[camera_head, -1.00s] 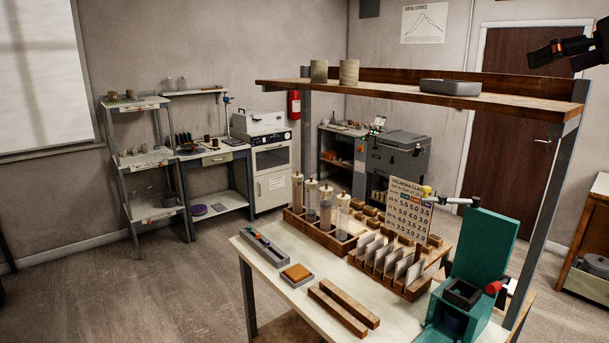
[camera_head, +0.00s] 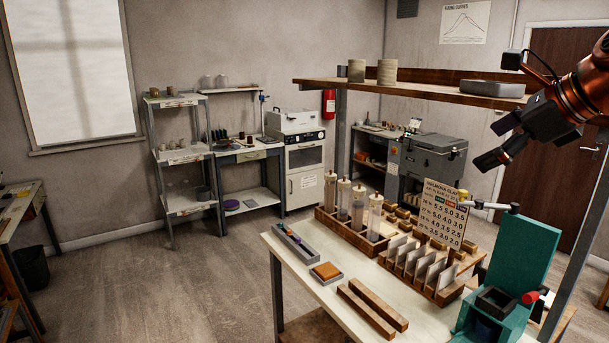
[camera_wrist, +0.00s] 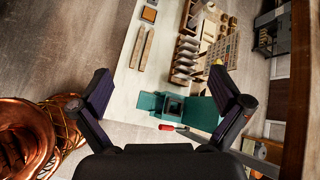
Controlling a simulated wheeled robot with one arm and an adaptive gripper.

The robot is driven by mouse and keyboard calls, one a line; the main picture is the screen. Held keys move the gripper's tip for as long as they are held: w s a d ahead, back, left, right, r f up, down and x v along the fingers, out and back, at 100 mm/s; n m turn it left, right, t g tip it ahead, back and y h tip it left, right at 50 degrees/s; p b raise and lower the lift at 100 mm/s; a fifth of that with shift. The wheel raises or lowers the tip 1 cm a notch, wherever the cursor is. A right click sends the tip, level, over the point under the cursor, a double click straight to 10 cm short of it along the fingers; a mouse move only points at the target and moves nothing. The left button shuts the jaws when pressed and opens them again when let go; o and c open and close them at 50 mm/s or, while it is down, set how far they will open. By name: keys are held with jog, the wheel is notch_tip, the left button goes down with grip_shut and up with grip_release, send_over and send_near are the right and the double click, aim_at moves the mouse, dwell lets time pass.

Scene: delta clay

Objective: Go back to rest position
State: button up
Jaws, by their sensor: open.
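My gripper (camera_head: 492,142) is at the upper right of the head view, in front of the right end of the shelf and above the worktable. In the wrist view, my gripper (camera_wrist: 165,92) has its two dark fingers spread wide with nothing between them. Beyond the fingers, the wrist view looks down on the worktable (camera_wrist: 122,98) and a teal press (camera_wrist: 200,114) with a red-handled lever. My gripper is well above these and touches nothing that I can see.
A raised wooden shelf (camera_head: 425,92) with two clay cylinders and a grey tray (camera_head: 492,88) is close to my gripper. The teal press (camera_head: 512,262) stands at the table's right end. Racks and tubes crowd the table (camera_head: 310,292). The floor (camera_head: 150,290) to the left is clear.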

jog(key=s+a+f+n+g, duration=0.35)
jog(key=a+f+n, duration=0.3)
jog(key=f, duration=0.35)
jog(key=s+a+f+n+g, duration=0.2)
jog(key=s+a+f+n, duration=0.4)
jog(key=f, duration=0.4)
jog(key=s+a+f+n+g+h, duration=0.1)
jog(key=s+f+n+g+h, duration=0.3)
jog(key=s+f+n, duration=0.8)
jog(key=s+f+g, duration=0.1)
jog(key=s+f, duration=0.5)
jog(key=s, duration=0.1)
jog(key=shift+s+a+f+b, duration=0.3)
jog(key=shift+s+f, duration=0.05)
jog(key=shift+n, duration=0.25)
